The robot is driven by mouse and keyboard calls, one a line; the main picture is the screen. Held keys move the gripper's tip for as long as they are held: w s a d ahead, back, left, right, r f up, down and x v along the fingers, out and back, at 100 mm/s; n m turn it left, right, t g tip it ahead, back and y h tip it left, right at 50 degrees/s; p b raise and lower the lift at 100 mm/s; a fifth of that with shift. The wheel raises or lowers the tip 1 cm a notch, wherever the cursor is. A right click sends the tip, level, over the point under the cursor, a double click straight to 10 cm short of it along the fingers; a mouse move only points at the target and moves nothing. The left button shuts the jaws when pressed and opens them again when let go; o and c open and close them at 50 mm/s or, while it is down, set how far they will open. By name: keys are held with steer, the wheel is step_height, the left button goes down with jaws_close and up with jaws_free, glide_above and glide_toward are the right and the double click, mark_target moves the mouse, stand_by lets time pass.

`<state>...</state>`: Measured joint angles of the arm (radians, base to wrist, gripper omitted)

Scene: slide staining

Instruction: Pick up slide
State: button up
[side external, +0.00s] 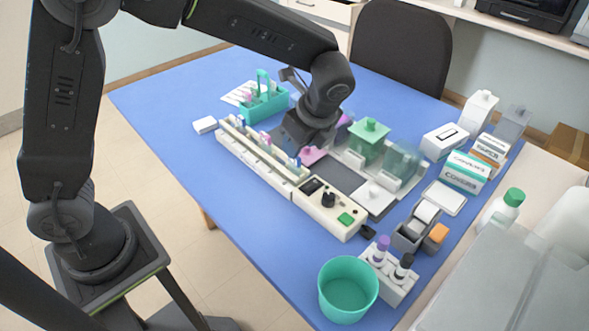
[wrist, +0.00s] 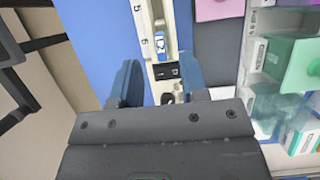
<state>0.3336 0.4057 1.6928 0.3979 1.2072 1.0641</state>
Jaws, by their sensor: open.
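A long cream slide device (side external: 262,172) lies across the blue table, with several slides standing in a row along it. Their ends show blue and pink labels. In the wrist view one slide (wrist: 160,42) with a blue-and-white end stands in the numbered strip, just beyond my fingertips and roughly between their lines. My gripper (wrist: 162,72) is open and empty, with its two blue fingers either side of the strip. In the side view my gripper (side external: 298,148) is low, over or just behind the device; its fingers are mostly hidden there, so contact cannot be told.
A teal slide carrier (side external: 265,105) stands behind the device. Lidded staining jars, including a green one (side external: 368,142), stand close to its right. A green bin (side external: 347,290), a bottle holder (side external: 390,275) and small boxes (side external: 465,172) are at the right. The table's left side is clear.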

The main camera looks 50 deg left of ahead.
mark_target(294, 171)
steer(key=shift+d+x, duration=0.2)
steer(key=shift+x, duration=2.55)
jaws_close()
